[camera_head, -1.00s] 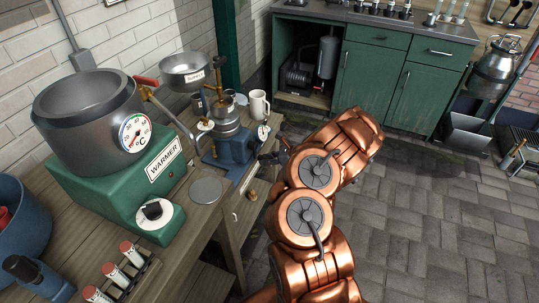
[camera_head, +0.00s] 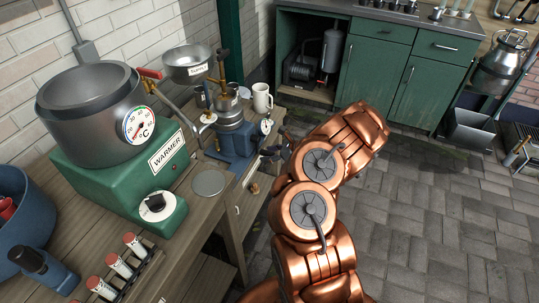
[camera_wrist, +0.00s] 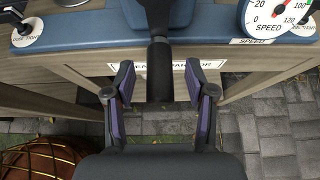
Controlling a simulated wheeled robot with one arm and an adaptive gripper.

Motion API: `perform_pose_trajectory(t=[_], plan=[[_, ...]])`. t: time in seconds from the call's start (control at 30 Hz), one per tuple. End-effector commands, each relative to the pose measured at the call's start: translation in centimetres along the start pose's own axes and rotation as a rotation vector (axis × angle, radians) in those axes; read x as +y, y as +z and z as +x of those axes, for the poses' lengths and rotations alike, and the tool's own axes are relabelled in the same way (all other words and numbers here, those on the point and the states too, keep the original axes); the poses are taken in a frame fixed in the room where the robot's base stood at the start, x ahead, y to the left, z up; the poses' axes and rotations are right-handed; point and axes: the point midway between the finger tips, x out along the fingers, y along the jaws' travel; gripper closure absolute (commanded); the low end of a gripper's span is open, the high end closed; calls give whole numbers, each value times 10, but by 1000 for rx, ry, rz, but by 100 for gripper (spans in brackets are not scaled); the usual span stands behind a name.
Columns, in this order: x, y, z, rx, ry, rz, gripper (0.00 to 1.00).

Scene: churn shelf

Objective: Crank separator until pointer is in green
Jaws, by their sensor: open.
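The separator (camera_head: 236,143) is a blue machine with a metal bowl on top, standing at the bench's far end in the head view. A dark upright handle (camera_wrist: 160,68), apparently the crank grip, stands between my fingers. My gripper (camera_wrist: 159,82) is open around it, with a gap on both sides. In the head view my gripper is small and partly hidden at the bench edge.
The green warmer (camera_head: 115,178) with its grey pot stands on the left of the bench. A white mug (camera_head: 262,98) stands behind the separator. Red-capped vials (camera_head: 118,265) are at the front left. Open paved floor (camera_head: 440,220) lies to the right.

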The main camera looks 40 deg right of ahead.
Motion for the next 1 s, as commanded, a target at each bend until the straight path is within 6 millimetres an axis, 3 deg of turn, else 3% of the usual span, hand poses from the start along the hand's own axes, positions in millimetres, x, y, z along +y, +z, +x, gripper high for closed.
perform_pose_trajectory(t=[0.27,1.0], plan=[[0,0,-1,0,0,0,45],[0,2,-48,-1,-1,1,45]])
